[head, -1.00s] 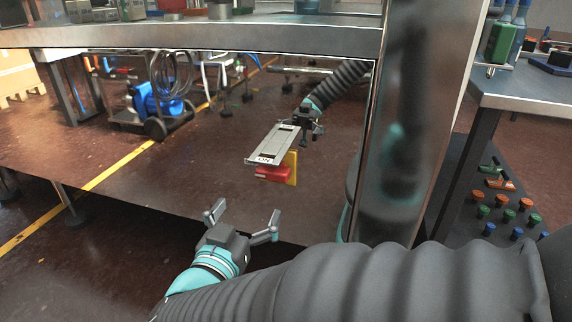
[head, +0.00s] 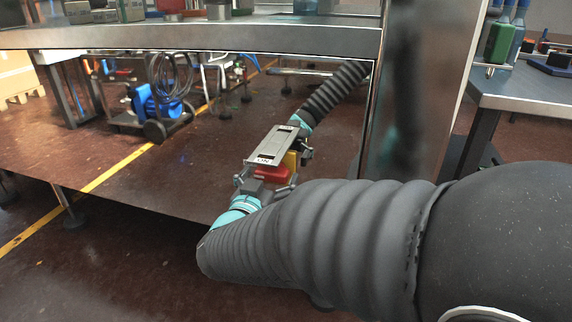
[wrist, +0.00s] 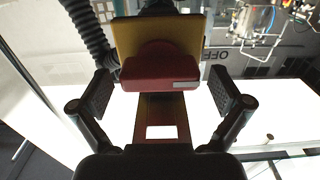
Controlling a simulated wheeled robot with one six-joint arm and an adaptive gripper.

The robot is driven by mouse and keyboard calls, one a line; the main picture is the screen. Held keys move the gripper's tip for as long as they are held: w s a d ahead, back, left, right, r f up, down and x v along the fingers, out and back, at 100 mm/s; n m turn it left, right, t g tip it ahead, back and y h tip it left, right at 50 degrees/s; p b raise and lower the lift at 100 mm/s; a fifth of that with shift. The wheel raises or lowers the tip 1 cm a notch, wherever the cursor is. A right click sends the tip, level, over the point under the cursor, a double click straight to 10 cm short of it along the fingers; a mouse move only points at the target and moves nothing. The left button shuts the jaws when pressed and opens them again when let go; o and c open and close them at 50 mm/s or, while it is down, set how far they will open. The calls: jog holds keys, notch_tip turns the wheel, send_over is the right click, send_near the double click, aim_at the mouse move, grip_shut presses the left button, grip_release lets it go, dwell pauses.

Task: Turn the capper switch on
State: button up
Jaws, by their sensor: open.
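The capper switch is a red handle (head: 271,174) on a yellow backing plate (head: 291,160), below a metal label plate (head: 277,143) whose near end reads ON. In the wrist view, the red handle (wrist: 160,67) carries a pale mark near its right end, with the yellow plate (wrist: 155,36) behind it. My gripper (head: 264,183) is open at the handle, one finger to each side. In the wrist view, my gripper (wrist: 160,94) has clear gaps between both fingers and the handle. Contact is not visible.
A shiny panel under the steel counter (head: 200,36) appears to mirror my arm and the floor. A steel post (head: 405,120) stands right of the switch. A side table (head: 530,95) is farther right. Open floor (head: 110,285) lies at lower left.

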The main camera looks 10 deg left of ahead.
jog(key=shift+w, duration=0.45)
jog(key=c, duration=1.1)
jog(key=shift+m+b, duration=0.5)
jog(key=shift+f+m+b, duration=0.15)
jog(key=shift+m+b, duration=0.8)
jog(key=shift+m, duration=0.05)
jog(key=m+b, duration=0.3)
jog(key=shift+d+m, duration=0.1)
jog(key=shift+m, duration=0.2)
jog(key=m+b, duration=0.1)
jog(key=m, duration=0.4)
jog(key=shift+r+m, duration=0.2)
jog(key=shift+m, duration=0.1)
